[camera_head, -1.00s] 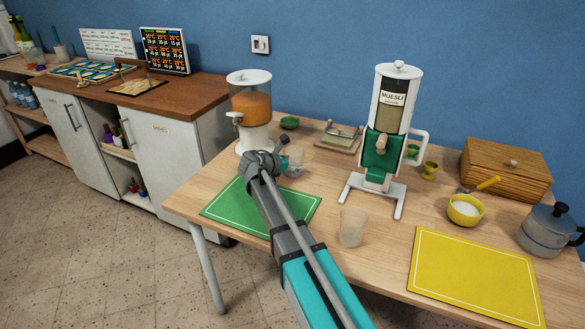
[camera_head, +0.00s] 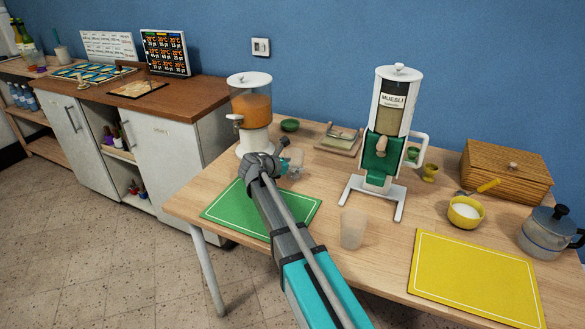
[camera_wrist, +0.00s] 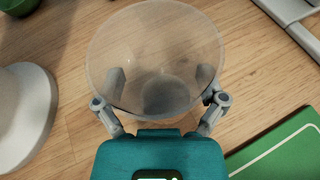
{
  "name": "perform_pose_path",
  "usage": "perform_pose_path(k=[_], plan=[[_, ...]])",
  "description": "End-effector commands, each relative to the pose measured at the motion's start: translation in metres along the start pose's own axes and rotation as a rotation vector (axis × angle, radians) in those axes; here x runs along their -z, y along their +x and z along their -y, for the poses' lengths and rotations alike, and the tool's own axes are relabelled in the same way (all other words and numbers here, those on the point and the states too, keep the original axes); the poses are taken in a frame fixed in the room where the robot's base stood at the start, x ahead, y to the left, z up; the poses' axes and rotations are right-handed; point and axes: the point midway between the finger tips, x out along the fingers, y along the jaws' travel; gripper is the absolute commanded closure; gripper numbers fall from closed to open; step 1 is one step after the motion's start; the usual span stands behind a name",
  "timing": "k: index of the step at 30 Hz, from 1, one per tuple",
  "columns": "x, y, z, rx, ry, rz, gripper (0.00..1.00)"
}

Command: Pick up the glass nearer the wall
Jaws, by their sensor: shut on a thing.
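The glass nearer the wall (camera_wrist: 150,50) is clear and fills the upper middle of the wrist view, with my gripper's fingers on both sides of it. My gripper (camera_wrist: 160,95) is shut on this glass. In the head view my gripper (camera_head: 292,162) is beyond the green mat, and the glass is mostly hidden by my arm. The other glass (camera_head: 353,229) stands upright on the table, nearer the front edge. I cannot tell whether the held glass is touching the table.
The juice dispenser (camera_head: 252,108) stands close, left of my gripper. The muesli dispenser (camera_head: 388,130) stands to the right. A green mat (camera_head: 305,209) and yellow mat (camera_head: 475,275) lie in front. A green bowl (camera_head: 289,125) and butter dish (camera_head: 340,138) are behind.

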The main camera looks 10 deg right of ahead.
Motion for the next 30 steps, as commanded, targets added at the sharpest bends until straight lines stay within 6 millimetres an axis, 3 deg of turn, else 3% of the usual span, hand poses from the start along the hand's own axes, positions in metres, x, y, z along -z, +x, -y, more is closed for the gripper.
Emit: perform_pose_path(k=[11, 23, 30], plan=[[-0.005, -0.002, 0.000, 0.000, 0.001, 0.000, 0.66], [-0.034, -0.013, -0.002, 0.000, 0.000, 0.000, 0.66], [-0.061, -0.027, 0.022, 0.001, 0.000, 0.000, 0.66]])
